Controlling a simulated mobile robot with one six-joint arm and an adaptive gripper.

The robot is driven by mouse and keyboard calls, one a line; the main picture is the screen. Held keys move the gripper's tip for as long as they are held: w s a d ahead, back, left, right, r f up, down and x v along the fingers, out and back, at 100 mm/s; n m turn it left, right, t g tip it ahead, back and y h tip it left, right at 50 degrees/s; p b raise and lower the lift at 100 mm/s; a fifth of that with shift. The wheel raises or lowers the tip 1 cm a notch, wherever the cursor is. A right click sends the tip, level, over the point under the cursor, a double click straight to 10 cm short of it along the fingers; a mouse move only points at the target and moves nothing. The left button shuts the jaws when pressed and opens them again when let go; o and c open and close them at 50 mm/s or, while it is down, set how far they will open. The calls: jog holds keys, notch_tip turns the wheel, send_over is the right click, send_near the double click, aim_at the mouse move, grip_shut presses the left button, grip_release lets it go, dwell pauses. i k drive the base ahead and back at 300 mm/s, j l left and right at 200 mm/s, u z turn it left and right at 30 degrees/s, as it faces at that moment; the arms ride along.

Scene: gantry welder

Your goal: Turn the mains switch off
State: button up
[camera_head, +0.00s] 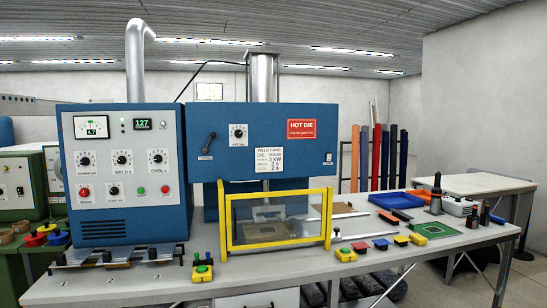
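The blue control cabinet (100,225) of the welder stands at the left of the table, with a pale front panel. A red rotary knob (84,192) sits low on the panel's left side; the small label under it seems to read mains, but its setting is too small to tell. Beside it in the same row are a black knob (114,190), a green button (141,190) and a red button (165,190). The display (142,124) above is lit green and shows 127. My gripper is not in view.
A blue press housing (262,170) with a black lever (207,143) stands right of the cabinet. A yellow-framed guard (229,220) is below it. A two-button box (202,268) sits at the table's front edge. Small parts and a blue tray (397,200) lie at right.

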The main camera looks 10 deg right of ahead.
aim_at(84, 191)
jog(key=i+j+u, duration=0.1)
jog(key=i+j, duration=0.25)
jog(key=i+j+u, duration=0.1)
jog(key=i+j, duration=0.2)
jog(key=i, duration=0.15)
jog(key=i+j+u, duration=0.1)
jog(key=i+j, duration=0.15)
jog(key=i, duration=0.2)
jog(key=i+j+u, duration=0.1)
jog(key=i+j, duration=0.15)
jog(key=i, duration=0.15)
jog(key=i+j+u, duration=0.1)
jog(key=i, duration=0.35)
jog(key=j, duration=0.1)
